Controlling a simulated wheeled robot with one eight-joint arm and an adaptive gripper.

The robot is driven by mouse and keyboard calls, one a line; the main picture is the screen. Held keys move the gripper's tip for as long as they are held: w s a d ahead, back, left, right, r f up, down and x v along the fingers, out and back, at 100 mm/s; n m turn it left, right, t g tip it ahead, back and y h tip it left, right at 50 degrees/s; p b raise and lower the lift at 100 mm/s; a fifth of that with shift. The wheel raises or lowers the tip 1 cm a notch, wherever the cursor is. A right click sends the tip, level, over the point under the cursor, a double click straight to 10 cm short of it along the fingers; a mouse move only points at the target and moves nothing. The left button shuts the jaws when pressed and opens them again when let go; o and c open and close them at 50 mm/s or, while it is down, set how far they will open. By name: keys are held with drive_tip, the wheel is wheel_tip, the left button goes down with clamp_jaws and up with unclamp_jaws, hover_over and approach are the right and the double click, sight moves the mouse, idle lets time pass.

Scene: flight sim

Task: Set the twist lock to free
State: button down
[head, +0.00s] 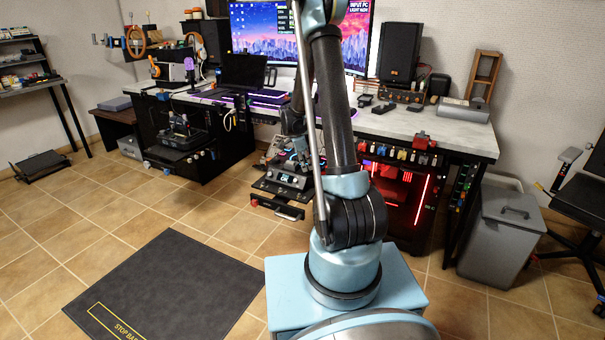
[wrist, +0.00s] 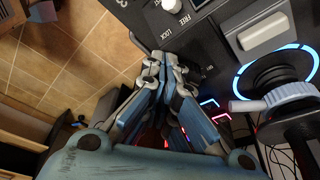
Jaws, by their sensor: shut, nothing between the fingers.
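In the wrist view a dark control panel (wrist: 140,12) fills the top. A small pale knob (wrist: 172,5) sits on it at the top edge, partly cut off by the frame. The words LOCK and FREE are printed below it; which way it points cannot be told. My gripper (wrist: 162,66) is shut and empty, its fingertips at the panel's edge just below the LOCK label. Whether the tips touch the panel cannot be told.
In the wrist view a large pale button (wrist: 263,31) and a blue-lit ring (wrist: 241,82) around a dark control lie right of my gripper. In the head view a desk (head: 455,133) stands behind, with a red-lit case (head: 400,205) below and a grey bin (head: 502,235) to the right.

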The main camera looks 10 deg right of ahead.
sight(302, 180)
drive_tip(key=v, duration=0.8)
drive_tip(key=s+d+r+n+y, duration=0.1)
drive_tip(key=s+r+n, duration=0.35)
drive_tip(key=s, duration=0.55)
drive_tip(key=s+d+r+n+y, duration=0.1)
drive_tip(key=s+d+r+n, duration=0.1)
drive_tip(key=s+r+n, duration=0.5)
drive_tip(key=s+f+n+t, duration=0.1)
drive_tip(key=s+f+n, duration=0.2)
drive_tip(key=s, duration=0.8)
drive_tip(key=s+f+n+t+y, duration=0.1)
drive_tip(key=s+f+n, duration=0.2)
drive_tip(key=s, duration=0.8)
drive_tip(key=shift+a+n, duration=0.45)
drive_tip(key=shift+a, duration=0.05)
drive_tip(key=shift+s+f, duration=0.1)
drive_tip(key=shift+f, duration=0.05)
drive_tip(key=shift+w+f, duration=0.2)
drive_tip(key=shift+w, duration=0.25)
